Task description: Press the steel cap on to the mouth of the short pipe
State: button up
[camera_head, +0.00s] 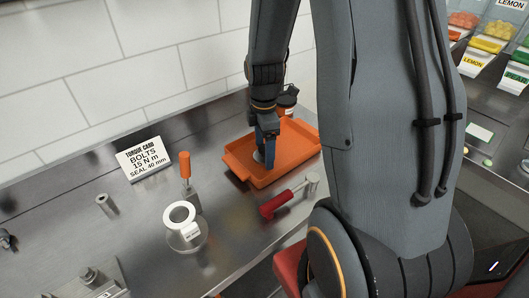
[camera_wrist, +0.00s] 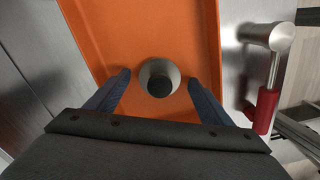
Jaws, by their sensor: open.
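A grey round piece with a dark hollow middle, which looks like the steel cap (camera_wrist: 159,70), sits in the orange tray (camera_wrist: 95,22). In the head view the cap (camera_head: 258,157) is partly hidden by my gripper (camera_head: 266,163), which reaches down into the tray. In the wrist view my gripper (camera_wrist: 157,80) is open, with one blue finger on each side of the cap and a gap on both sides. A small upright grey tube (camera_head: 107,205), which looks like the short pipe, stands on the steel counter at the left.
A red-handled steel tool (camera_head: 283,202) lies just in front of the tray. An orange-handled tool (camera_head: 187,170), a white ring (camera_head: 180,213) and a torque card (camera_head: 150,158) stand between tray and tube. A metal block (camera_head: 95,280) is at lower left.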

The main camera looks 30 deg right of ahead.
jog(key=shift+f, duration=0.1)
jog(key=shift+c, duration=0.3)
jog(key=c, duration=1.2)
jog(key=shift+r+b, duration=1.1)
jog(key=shift+r, duration=3.95)
